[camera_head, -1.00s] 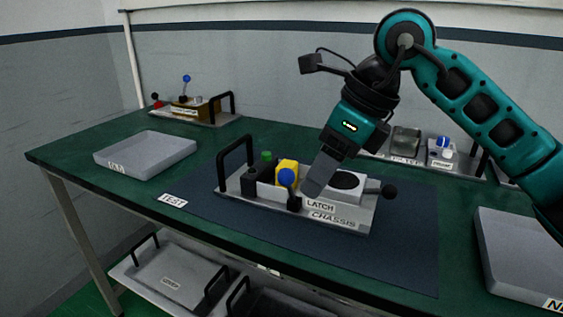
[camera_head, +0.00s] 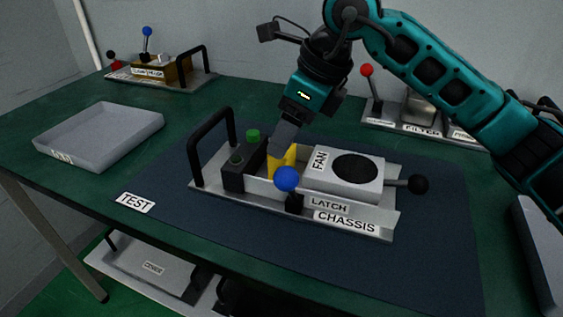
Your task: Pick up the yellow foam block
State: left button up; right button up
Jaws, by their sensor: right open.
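The yellow foam block (camera_head: 281,162) sits in the chassis (camera_head: 360,224), between a black box with a green knob (camera_head: 246,160) and the white fan unit (camera_head: 344,176). My right gripper (camera_head: 283,142) points down at the block, with its grey fingers over the block's top and hiding part of it. The gripper is open; whether its fingers touch the block I cannot tell. The blue latch knob (camera_head: 287,179) stands in front of the block and covers its lower part. My left gripper is not in view.
The chassis has a black handle (camera_head: 212,130) at its left and a black-knobbed lever (camera_head: 418,184) at its right. A grey tray (camera_head: 100,137) lies at the left. Modules with levers stand at the back left (camera_head: 160,72) and back right (camera_head: 421,112). The blue mat's front is clear.

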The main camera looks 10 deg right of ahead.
aim_at(282, 163)
jog(key=x, duration=0.6)
jog(key=shift+s+d+f, duration=0.15)
jog(key=shift+f, duration=0.25)
jog(key=c, duration=0.7)
jog(key=shift+r, duration=0.15)
